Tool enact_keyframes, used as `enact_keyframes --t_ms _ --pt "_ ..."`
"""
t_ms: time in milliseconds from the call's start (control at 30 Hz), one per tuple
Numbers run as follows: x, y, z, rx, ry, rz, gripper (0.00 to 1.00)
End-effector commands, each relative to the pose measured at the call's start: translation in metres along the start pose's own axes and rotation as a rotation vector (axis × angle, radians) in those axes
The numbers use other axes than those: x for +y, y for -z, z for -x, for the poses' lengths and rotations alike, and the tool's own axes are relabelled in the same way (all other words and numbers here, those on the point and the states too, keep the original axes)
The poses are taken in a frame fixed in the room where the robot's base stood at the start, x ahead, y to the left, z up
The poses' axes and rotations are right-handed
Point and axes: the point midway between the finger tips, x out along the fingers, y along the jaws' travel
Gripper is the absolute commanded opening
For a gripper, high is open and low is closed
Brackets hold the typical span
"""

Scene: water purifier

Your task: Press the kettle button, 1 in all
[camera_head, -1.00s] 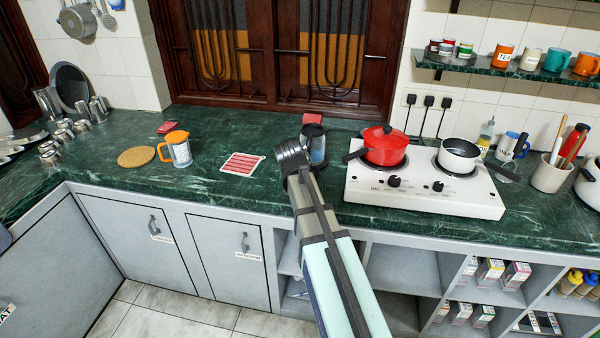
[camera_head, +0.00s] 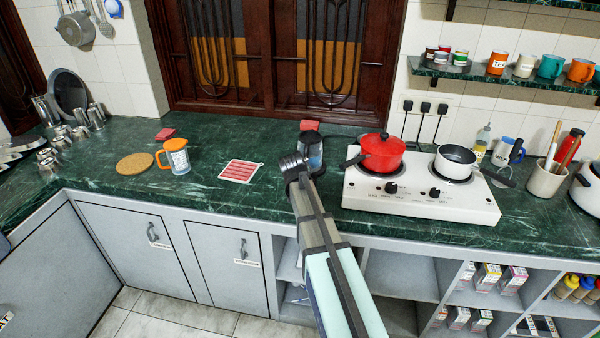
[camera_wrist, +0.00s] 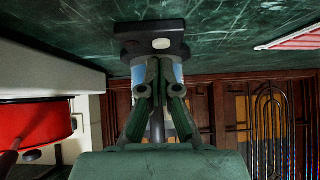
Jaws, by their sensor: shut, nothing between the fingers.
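The kettle (camera_head: 314,155) stands on the green counter, left of the stove, with a dark top and a bluish clear body. My arm's end covers its front in the head view. In the wrist view, which is upside down, its black base (camera_wrist: 130,44) carries a pale oval button (camera_wrist: 162,44). My gripper (camera_wrist: 158,66) is shut and empty, with its fingertips in front of the kettle and close below the button in the picture. I cannot tell whether they touch it. My gripper's wrist part also shows in the head view, but the fingertips are hidden there.
A white stove (camera_head: 420,200) with a red pot (camera_head: 381,155) and a white pan (camera_head: 455,163) stands to the right. The counter (camera_head: 225,205) is clear in front.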

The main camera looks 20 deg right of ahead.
Motion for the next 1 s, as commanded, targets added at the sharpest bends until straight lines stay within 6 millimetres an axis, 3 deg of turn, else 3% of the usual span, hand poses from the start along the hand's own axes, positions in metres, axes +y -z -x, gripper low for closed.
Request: enact_keyframes --t_ms 233,667,1000 --pt "-0.001 0.001 -0.025 0.0 0.0 0.0 0.0" --pt "0.0 -0.001 -0.029 0.0 0.0 0.0 0.0" --pt "0.0 -0.016 -0.043 -0.003 -0.001 0.0 0.0"
